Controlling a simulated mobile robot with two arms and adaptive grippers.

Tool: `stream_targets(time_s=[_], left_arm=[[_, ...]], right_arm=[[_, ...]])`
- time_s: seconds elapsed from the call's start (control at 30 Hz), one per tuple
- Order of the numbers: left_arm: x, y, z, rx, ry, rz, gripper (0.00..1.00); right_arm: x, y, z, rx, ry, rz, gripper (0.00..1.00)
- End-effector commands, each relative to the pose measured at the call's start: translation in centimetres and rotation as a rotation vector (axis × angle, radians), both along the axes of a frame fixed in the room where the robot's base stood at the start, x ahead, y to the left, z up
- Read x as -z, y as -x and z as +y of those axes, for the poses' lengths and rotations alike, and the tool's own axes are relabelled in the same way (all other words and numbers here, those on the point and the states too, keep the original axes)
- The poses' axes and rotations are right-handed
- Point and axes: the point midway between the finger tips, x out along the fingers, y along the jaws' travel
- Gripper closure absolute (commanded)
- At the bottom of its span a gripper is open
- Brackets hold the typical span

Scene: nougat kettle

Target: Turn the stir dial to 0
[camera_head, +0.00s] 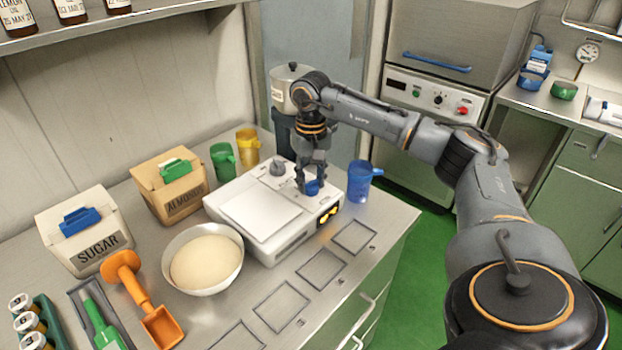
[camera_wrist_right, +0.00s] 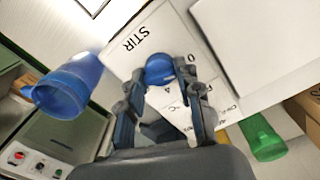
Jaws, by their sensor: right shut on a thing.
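The blue stir dial (camera_head: 312,187) sits on the top face of the white appliance (camera_head: 250,206), near its right end. In the right wrist view the dial (camera_wrist_right: 159,69) lies between my fingertips, beside the printed word STIR and a 0 mark. My right gripper (camera_head: 309,185) points down from above and is shut on the dial; it also shows in the right wrist view (camera_wrist_right: 160,85). The fingers hide part of the dial and its scale, so I cannot tell its setting. My left gripper is not in view.
A blue jug (camera_head: 360,181) stands close to the right of the appliance. A white bowl (camera_head: 204,260) of pale contents, an almonds box (camera_head: 168,188) and a sugar box (camera_head: 84,232) are at left. The front counter has several empty outlined squares.

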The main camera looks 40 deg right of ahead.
Motion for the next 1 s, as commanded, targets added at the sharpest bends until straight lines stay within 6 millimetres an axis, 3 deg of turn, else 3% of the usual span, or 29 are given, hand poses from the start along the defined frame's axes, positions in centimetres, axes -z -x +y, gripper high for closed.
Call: stream_targets(time_s=[0.37, 0.4, 0.5, 0.83, 1.0], left_arm=[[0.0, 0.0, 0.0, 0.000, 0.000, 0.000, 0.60], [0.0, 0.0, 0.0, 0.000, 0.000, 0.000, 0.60], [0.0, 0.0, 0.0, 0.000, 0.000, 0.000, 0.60], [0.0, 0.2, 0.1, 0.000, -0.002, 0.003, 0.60], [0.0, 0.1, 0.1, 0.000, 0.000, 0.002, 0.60]], right_arm=[[-0.1, 0.0, 0.0, -0.006, 0.000, -0.001, 0.97], [-0.1, 0.0, 0.0, -0.006, 0.000, -0.001, 0.62], [-0.1, 0.0, 0.0, -0.006, 0.000, -0.001, 0.43], [-0.2, 0.0, 0.0, -0.005, 0.000, -0.001, 0.43], [-2.2, -0.1, 0.0, -0.005, -0.001, -0.004, 0.43]])
